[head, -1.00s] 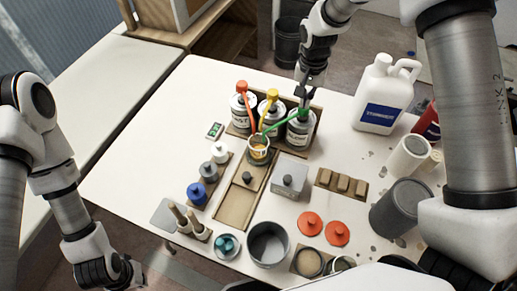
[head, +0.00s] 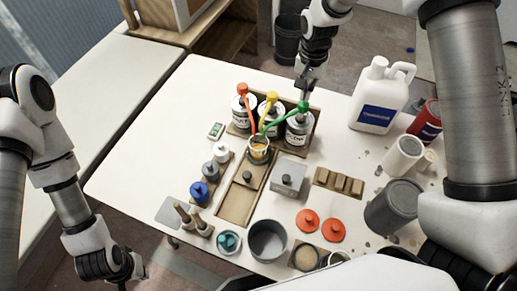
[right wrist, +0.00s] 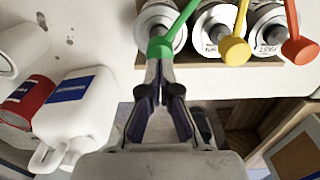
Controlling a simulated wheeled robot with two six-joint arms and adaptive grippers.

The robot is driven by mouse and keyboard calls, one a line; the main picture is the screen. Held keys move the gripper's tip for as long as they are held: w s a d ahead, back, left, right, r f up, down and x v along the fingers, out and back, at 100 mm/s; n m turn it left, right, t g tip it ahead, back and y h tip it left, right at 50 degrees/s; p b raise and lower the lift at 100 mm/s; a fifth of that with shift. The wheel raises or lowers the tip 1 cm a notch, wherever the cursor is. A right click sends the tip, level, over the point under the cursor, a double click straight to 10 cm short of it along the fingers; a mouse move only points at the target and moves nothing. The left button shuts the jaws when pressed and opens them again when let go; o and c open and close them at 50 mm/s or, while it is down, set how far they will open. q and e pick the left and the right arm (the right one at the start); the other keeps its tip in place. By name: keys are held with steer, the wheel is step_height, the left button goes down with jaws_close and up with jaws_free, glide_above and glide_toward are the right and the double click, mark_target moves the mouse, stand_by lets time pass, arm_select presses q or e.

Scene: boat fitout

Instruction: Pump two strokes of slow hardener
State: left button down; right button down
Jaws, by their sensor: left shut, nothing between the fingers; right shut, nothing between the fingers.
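Three pump cans stand in a wooden rack, with a red pump (head: 242,89), a yellow pump (head: 271,97) and a green pump (head: 303,107). The can under the green pump (head: 298,132) is on the right; its lettering is too small to read surely. The spouts lean toward a small cup (head: 259,148) with yellowish contents. My right gripper (head: 304,88) is shut and empty just over the green pump head. In the right wrist view its fingertips (right wrist: 160,66) are at the green head (right wrist: 160,48); touching or apart is unclear. My left gripper (head: 122,286) is shut at the bottom left, partly cut off.
A white jug (head: 382,95) stands right of the rack. A scale-like wooden tray (head: 237,207), a grey box (head: 288,177), small bottles (head: 199,192), orange lids (head: 333,231) and a grey pot (head: 268,241) crowd the table's front. The table's left side is clear.

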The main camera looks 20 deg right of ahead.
mark_target(304, 103)
steer(key=shift+s+f+b, duration=0.1)
steer(key=shift+f+b, duration=0.85)
steer(key=shift+f, duration=1.35)
steer(key=shift+r+p, duration=2.1)
steer(key=shift+r, duration=0.25)
step_height(304, 103, up, 3)
steer(key=p, duration=0.3)
steer(key=shift+r, duration=0.1)
